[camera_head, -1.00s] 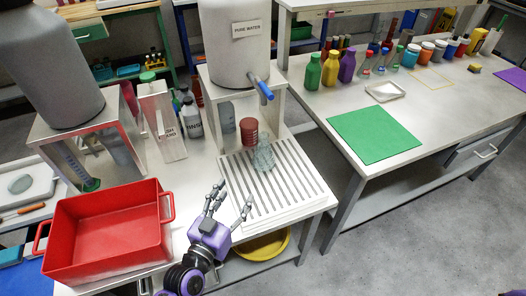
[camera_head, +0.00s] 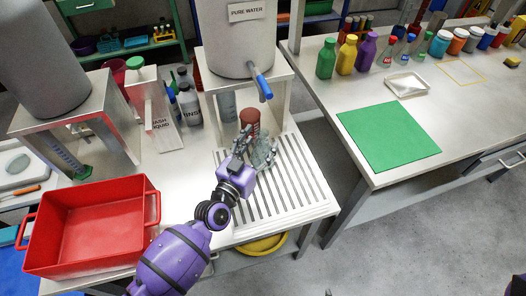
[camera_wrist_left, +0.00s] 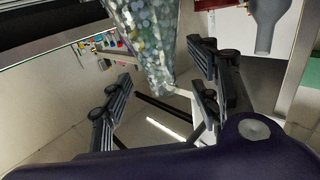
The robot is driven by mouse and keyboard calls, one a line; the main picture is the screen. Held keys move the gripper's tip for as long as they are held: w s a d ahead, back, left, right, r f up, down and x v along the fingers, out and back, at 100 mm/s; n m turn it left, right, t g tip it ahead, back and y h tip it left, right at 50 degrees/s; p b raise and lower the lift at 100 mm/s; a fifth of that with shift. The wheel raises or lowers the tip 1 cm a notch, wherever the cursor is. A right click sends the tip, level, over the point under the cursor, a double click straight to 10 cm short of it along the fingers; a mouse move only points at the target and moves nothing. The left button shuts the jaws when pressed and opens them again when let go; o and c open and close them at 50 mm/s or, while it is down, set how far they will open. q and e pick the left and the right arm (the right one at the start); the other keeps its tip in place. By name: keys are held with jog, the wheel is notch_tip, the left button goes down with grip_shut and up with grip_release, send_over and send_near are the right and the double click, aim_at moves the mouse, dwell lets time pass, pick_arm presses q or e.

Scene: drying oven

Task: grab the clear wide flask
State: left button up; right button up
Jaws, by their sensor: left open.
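In the left wrist view the speckled clear flask (camera_wrist_left: 147,40) shows between the two open fingers (camera_wrist_left: 160,75), touching neither clearly. Part of the flask is hidden behind the gripper in the head view. My right gripper is not in view.
The water tank's stand (camera_head: 284,100) and blue tap (camera_head: 264,86) rise behind and above. A red bin (camera_head: 90,228) sits at left. The drain rack (camera_head: 300,190) is bare at right.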

pick_arm(q)
jog(key=shift+x, duration=1.45)
grip_shut()
